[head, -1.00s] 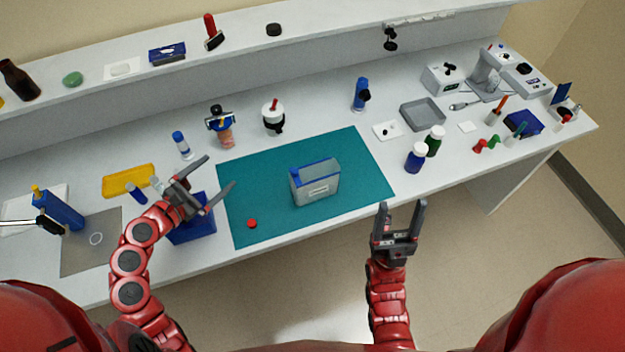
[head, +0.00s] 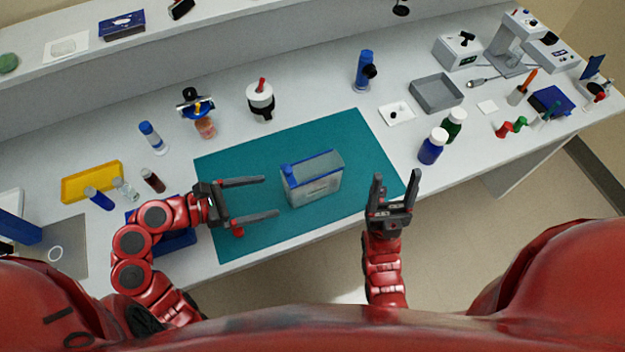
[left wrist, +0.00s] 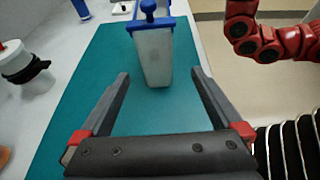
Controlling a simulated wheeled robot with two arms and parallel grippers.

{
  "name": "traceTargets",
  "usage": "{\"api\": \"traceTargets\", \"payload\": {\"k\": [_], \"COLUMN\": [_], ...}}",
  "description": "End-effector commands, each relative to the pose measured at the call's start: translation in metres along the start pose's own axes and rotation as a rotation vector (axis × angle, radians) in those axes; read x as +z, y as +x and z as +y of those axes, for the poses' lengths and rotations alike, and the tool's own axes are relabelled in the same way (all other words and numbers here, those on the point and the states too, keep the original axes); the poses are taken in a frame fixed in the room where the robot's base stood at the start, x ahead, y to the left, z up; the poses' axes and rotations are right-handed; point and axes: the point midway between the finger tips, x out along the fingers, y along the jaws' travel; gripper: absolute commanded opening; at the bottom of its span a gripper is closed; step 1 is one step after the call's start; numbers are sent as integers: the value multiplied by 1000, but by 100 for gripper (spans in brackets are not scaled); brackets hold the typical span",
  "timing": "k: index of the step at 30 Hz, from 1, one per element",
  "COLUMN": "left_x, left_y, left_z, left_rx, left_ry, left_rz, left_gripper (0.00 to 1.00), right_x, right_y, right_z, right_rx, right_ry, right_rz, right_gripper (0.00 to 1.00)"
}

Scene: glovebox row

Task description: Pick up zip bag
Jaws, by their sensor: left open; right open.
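The zip bag (head: 314,182) is a translucent, box-like pouch with a blue top edge and a blue slider at its left end. It stands upright on the teal mat (head: 345,130). It also shows in the left wrist view (left wrist: 154,58), end-on and ahead of the fingertips. My left gripper (head: 271,198) is open over the mat, left of the bag, its fingers pointing at the bag with a gap between. In the left wrist view its fingers (left wrist: 160,76) are apart and empty. My right gripper (head: 396,178) is open and empty near the mat's front right corner.
A small red cap (head: 237,230) lies by my left gripper's lower finger. A blue bottle (head: 432,146) and a green bottle (head: 454,124) stand right of the mat. A white-and-black container (head: 261,100) stands behind it. A blue box (head: 178,243) is partly behind my left arm.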

Motion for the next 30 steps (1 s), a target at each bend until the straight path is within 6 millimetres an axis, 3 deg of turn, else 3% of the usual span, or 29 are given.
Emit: {"api": "traceTargets", "payload": {"k": [3,7,14,24,30], "left_x": [0,0,-1,-4,-5], "left_y": [30,51,66,108,113], "left_z": [-1,0,0,4,5], "left_rx": [-4,-2,-3,-3,2], "left_ry": [3,2,0,1,0], "left_rz": [-5,-3,2,1,-1], "left_gripper": [100,100,100,100,100], "right_x": [1,1,1,0,0], "right_y": [-6,-8,-6,3,3], "right_z": [0,0,0,0,0], "right_rx": [0,0,0,0,0], "right_ry": [0,0,0,0,0], "right_rz": [0,0,0,0,0], "right_gripper": [64,64,64,64,64]}}
